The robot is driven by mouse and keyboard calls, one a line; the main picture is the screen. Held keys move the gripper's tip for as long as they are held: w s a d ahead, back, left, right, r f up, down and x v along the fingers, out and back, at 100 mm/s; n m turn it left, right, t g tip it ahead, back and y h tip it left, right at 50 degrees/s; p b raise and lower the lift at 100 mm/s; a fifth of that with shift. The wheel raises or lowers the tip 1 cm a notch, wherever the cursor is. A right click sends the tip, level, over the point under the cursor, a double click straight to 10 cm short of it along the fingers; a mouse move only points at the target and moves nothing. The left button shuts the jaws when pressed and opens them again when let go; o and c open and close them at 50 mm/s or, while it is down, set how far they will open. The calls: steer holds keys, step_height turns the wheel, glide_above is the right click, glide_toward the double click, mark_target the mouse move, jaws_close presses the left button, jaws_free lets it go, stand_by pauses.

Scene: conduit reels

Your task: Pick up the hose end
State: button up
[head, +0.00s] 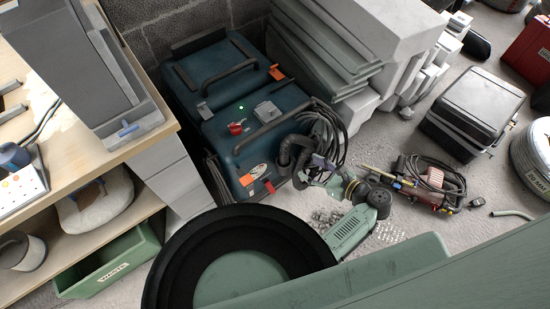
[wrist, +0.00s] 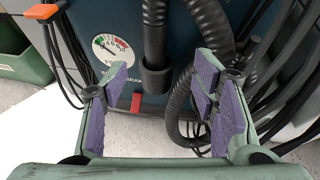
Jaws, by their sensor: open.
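A black hose end (wrist: 157,78) hangs straight down in front of the dark blue machine (wrist: 105,20) in the wrist view, its wider cuff at the bottom. A ribbed black hose (wrist: 212,22) loops down to its right. In the head view the hose end (head: 284,157) shows at the machine's front right corner. My gripper (wrist: 161,70) is open and empty, with purple pads on both fingers. In the wrist picture the hose end appears between the fingertips, seemingly beyond them; I see no contact. My gripper also shows in the head view (head: 338,172), to the right of the hose end.
Black cables (head: 325,128) hang in coils beside the hose. A power tool with a cord (head: 430,180) lies on the floor to the right. Stacked grey boards (head: 325,60) stand behind. A wooden bench (head: 90,130) with a green bin (head: 110,265) below is at left.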

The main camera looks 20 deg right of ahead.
mark_target(288, 158)
steer(key=x, duration=0.4)
steer(key=p+x, duration=0.1)
steer(key=x, duration=0.4)
steer(key=shift+a+r, duration=0.1)
steer(key=shift+a, duration=0.35)
steer(key=shift+w+a+f, duration=0.2)
steer(key=shift+w+a, duration=0.05)
steer(key=shift+w, duration=0.2)
steer(key=shift+c, duration=0.5)
steer(key=c, duration=1.1)
